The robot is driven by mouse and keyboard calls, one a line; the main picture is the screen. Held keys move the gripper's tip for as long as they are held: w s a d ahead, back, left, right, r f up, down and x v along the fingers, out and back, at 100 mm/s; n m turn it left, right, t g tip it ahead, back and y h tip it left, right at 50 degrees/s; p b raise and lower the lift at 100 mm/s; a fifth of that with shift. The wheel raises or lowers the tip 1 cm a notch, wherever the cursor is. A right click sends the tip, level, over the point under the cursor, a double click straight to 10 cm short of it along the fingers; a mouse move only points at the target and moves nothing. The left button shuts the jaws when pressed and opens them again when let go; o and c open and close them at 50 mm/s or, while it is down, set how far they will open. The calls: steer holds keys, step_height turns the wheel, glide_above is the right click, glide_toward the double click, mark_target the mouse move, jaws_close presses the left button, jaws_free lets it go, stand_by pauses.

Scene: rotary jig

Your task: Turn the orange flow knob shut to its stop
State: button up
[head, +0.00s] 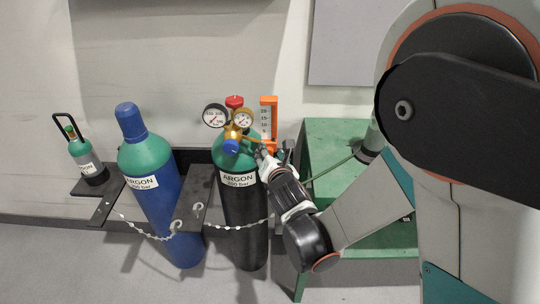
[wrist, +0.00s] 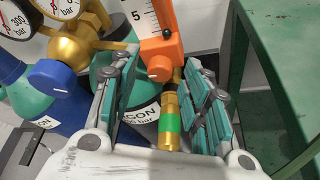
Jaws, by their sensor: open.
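The orange flow knob (wrist: 159,67) is a round knob with a light mark on its face, low on the orange flowmeter body (wrist: 160,30). In the wrist view it shows between the two fingers of my gripper (wrist: 160,62), which stand open on either side. I cannot tell if either finger touches it. In the head view my gripper (head: 266,153) is just below the orange flowmeter (head: 268,112), at the regulator on the black, green-topped argon cylinder (head: 242,215). The knob is not clear there.
A blue regulator knob (wrist: 52,78) and brass regulator (wrist: 75,47) lie left of the fingers. A brass fitting with a green band (wrist: 169,122) hangs below the knob. A green table (head: 335,135) stands right. A blue cylinder (head: 170,205) and chain (head: 140,230) are left.

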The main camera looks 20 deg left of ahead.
steer(key=v, duration=0.7)
steer(key=shift+s, duration=0.15)
